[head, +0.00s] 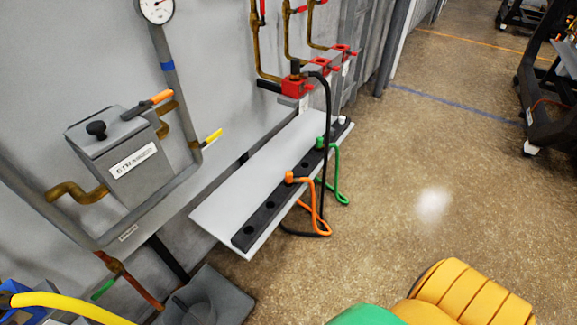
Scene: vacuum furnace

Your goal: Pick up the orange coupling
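The orange coupling (289,177) sits on the black strip (268,211) along the front edge of a grey shelf (247,181). A thin orange hose (314,207) hangs from it in a loop over the shelf's edge. The coupling is small in the head view, so how it is seated in the strip cannot be told. Neither of my grippers shows in the head view.
A green coupling (320,143) with a green hose (337,178) sits farther along the strip. A black hose (328,100) hangs close by the orange one. Red valve blocks (294,85) and the strainer box (118,154) are on the wall.

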